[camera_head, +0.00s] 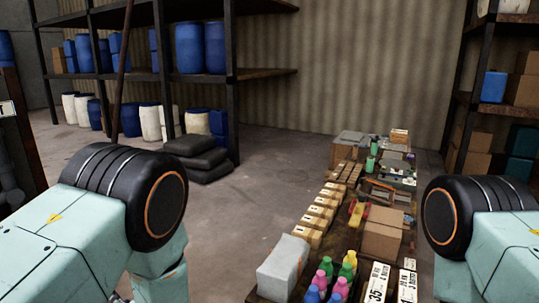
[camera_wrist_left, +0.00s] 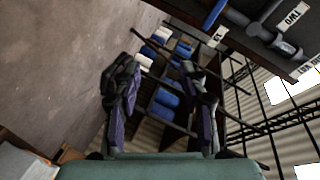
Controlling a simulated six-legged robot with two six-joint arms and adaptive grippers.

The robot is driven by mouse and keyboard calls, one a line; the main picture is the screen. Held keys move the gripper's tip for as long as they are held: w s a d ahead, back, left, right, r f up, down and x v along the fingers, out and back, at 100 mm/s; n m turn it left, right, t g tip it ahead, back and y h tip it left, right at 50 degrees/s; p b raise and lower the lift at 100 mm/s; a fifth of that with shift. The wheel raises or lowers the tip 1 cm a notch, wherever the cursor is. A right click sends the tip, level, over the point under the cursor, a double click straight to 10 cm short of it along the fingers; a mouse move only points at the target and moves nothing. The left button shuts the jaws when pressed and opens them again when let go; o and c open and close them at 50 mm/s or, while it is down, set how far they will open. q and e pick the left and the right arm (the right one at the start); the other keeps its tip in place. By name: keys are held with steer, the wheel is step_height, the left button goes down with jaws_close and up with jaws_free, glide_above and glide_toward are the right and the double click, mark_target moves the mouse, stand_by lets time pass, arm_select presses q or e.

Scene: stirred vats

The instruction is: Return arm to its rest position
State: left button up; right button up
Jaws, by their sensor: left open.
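My left arm (camera_head: 100,220) comes in from the left in the head view, with pale teal links and a black round joint. Its gripper does not show there. In the left wrist view my left gripper (camera_wrist_left: 160,72) has its two dark, purple-sided fingers spread well apart. Nothing is between them but the distant shelf and floor. My right arm (camera_head: 485,220) shows at the right edge of the head view. Its gripper is out of view.
A low table holds bottles, a brown carton (camera_head: 382,238), a row of small boxes (camera_head: 318,212) and a white box (camera_head: 283,264). Shelves with blue drums (camera_head: 190,48) stand behind. Black sacks (camera_head: 198,155) lie by them. Open floor (camera_head: 250,180) lies left of the table.

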arm_select(q)
steer(key=s+d+f+n+g+h+b, duration=0.1)
steer(key=s+d+f+h+b, duration=0.15)
steer(key=f, duration=0.35)
steer(key=s+d+f+g+h+b, duration=0.1)
steer(key=s+f+h+b, duration=0.15)
steer(key=f, duration=0.35)
steer(key=s+d+f+n+g+h+b, duration=0.1)
steer(key=s+f+h, duration=0.1)
steer(key=s+f, duration=0.3)
steer(key=s+d+f+g+h+b, duration=0.2)
steer(key=s+f+g+b, duration=0.1)
steer(key=s+f+b, duration=0.5)
steer(key=s+d+f+n+g+h+b, duration=0.1)
steer(key=s+d+f+g+h+b, duration=0.2)
steer(key=s+f+b, duration=0.5)
steer(key=s+f, duration=0.5)
steer(key=s, duration=0.1)
steer(key=shift+g, duration=0.4)
steer(key=shift+s+d+r, duration=0.1)
steer(key=shift+s+d, duration=0.05)
steer(key=shift+d, duration=0.05)
steer(key=shift+a, duration=0.15)
steer(key=shift+c, duration=0.5)
steer(key=shift+n, duration=0.3)
